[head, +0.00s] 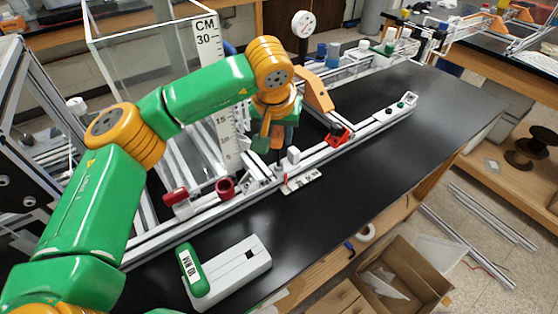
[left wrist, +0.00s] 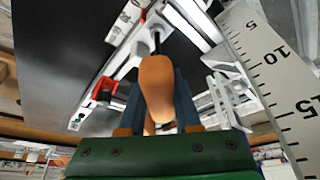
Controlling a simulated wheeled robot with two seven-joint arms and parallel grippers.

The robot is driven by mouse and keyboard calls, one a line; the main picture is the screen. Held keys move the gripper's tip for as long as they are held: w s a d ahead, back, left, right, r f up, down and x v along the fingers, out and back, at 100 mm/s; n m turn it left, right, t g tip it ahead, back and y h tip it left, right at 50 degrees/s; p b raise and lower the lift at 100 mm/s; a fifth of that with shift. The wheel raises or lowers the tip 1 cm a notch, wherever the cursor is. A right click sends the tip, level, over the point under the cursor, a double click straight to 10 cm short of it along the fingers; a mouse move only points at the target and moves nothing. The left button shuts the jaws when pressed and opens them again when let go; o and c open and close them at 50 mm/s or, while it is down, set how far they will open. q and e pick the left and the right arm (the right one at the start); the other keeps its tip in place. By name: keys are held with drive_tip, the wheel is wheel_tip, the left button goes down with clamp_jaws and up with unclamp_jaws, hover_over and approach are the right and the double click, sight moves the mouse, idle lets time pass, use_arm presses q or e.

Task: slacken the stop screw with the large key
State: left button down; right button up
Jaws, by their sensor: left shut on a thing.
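My left gripper (head: 274,142) points down over the rail and is shut on the key. In the left wrist view the key's orange-brown handle (left wrist: 157,85) sits between the blue fingers, and its dark shaft (left wrist: 157,42) runs toward the rail. In the head view the shaft goes down beside a small pale stop block (head: 292,157) on the rail. The stop screw itself is too small or hidden, and I cannot tell whether the key tip is seated in it. My right gripper is in neither view.
An upright ruler (head: 228,140) stands close behind my gripper. A white case with a green 10 MM piece (head: 192,270) lies in front. The black bench at right (head: 400,150) is clear.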

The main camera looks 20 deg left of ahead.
use_arm(q)
drive_tip(key=shift+n+y, duration=0.4)
drive_tip(key=shift+n, duration=0.4)
drive_tip(key=shift+s+a+n+p, duration=0.1)
drive_tip(key=shift+n+p, duration=0.2)
drive_tip(key=shift+n, duration=0.3)
drive_tip(key=shift+y, duration=0.3)
drive_tip(key=shift+n+g, duration=0.3)
drive_tip(key=shift+n, duration=0.3)
drive_tip(key=shift+a+n+y+p, duration=0.15)
drive_tip(key=shift+n+y+p, duration=0.35)
drive_tip(key=shift+n, duration=0.4)
drive_tip(key=shift+s, duration=0.1)
